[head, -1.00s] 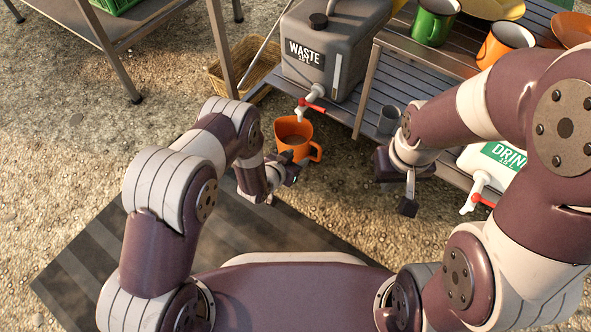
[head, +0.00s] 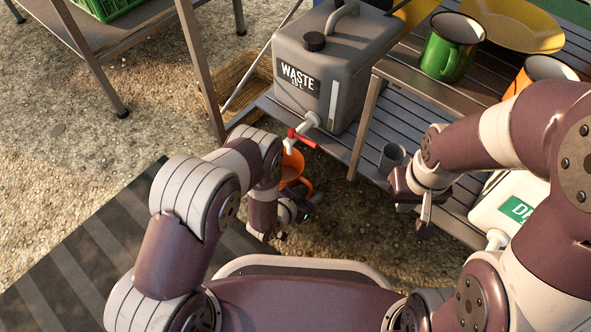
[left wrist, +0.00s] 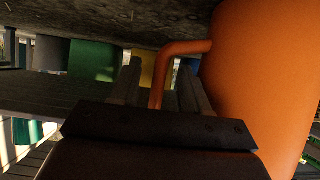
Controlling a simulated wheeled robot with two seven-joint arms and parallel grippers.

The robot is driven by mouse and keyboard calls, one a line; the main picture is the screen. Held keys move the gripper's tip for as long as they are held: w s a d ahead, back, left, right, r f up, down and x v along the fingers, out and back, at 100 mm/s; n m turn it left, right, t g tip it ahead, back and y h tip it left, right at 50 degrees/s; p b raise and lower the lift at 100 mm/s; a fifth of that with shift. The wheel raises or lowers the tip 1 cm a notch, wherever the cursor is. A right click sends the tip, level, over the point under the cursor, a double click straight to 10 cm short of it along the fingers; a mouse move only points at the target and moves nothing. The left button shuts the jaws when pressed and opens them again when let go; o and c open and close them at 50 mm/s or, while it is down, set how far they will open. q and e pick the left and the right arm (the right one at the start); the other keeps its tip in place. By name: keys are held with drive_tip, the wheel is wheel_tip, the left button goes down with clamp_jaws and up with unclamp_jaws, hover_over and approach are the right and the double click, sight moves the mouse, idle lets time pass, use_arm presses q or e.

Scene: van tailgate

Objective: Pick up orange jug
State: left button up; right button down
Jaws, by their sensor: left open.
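The orange jug (head: 291,165) is below the red-handled tap of the grey waste container. My left forearm and the tap partly hide it. My left gripper (head: 297,215) is at the jug's near right side. In the left wrist view the jug's body (left wrist: 265,80) fills the right side, and its bent handle (left wrist: 186,47) reaches in from it. My left gripper (left wrist: 160,88) is open, with the handle seen between its two fingers; I cannot tell whether they touch it. My right gripper (head: 424,212) is apart from the jug, near the bench; its finger opening is unclear.
The grey waste container (head: 320,80) stands on the slatted bench with its tap (head: 302,138) close over the jug. A grey cup (head: 391,157), a white drinking container (head: 490,212) and a green mug (head: 452,47) are to the right. A dark striped mat (head: 90,255) lies at left.

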use_arm(q)
drive_tip(key=shift+w+d+f, duration=0.2)
drive_tip(key=shift+s+r, duration=0.1)
drive_tip(key=shift+r, duration=0.05)
drive_tip(key=shift+c, duration=0.5)
clamp_jaws()
drive_tip(key=shift+r, duration=0.2)
